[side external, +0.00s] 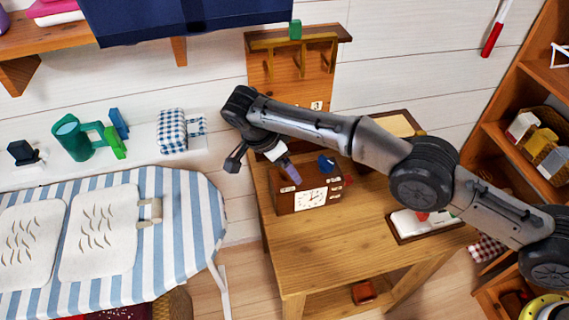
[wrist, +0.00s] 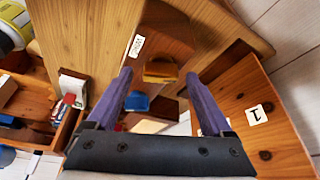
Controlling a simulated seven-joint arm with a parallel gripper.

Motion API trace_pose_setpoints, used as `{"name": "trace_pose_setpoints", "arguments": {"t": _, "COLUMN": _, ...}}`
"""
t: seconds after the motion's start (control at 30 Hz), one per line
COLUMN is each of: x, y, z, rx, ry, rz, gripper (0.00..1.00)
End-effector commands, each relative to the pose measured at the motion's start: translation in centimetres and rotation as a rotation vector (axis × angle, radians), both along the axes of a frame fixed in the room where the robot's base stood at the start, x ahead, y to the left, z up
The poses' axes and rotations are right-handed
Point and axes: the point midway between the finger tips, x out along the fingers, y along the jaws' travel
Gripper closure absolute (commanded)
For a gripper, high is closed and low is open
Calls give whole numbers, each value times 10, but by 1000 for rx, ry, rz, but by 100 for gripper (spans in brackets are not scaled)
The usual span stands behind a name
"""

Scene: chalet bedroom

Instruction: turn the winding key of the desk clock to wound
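The desk clock (side external: 309,200) is a brown box with a white dial, standing on the wooden desk in the side external view. A blue piece that looks like its winding key (side external: 326,164) stands at its top right. My gripper (side external: 291,174) has purple fingers and is just above the clock, left of the blue piece; contact cannot be told. In the wrist view, my gripper (wrist: 158,100) is open, with its fingers wide apart. A blue piece (wrist: 136,103) shows near the left finger and a yellow piece (wrist: 160,72) lies further off between the fingers. The dial is not seen there.
The wooden desk (side external: 335,250) has free room in front of the clock. A rack with hooks (side external: 290,75) stands behind it. A white-topped tray (side external: 425,222) lies to the right. A striped ironing board (side external: 170,200) is at the left and shelves (side external: 540,80) are at the right.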

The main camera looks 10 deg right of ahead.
Motion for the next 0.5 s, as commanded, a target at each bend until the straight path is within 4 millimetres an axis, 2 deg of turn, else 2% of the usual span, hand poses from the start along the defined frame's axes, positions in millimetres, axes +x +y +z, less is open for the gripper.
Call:
{"name": "trace_pose_setpoints", "arguments": {"t": 0.23, "x": 1, "y": 0, "z": 8, "rx": 1, "ry": -3, "rz": -1, "gripper": 15}}
{"name": "trace_pose_setpoints", "arguments": {"t": 0.4, "x": 1, "y": 1, "z": 34, "rx": 4, "ry": -4, "rz": 0, "gripper": 15}}
{"name": "trace_pose_setpoints", "arguments": {"t": 0.5, "x": -5, "y": -4, "z": 40, "rx": 0, "ry": 0, "rz": 1, "gripper": 15}}
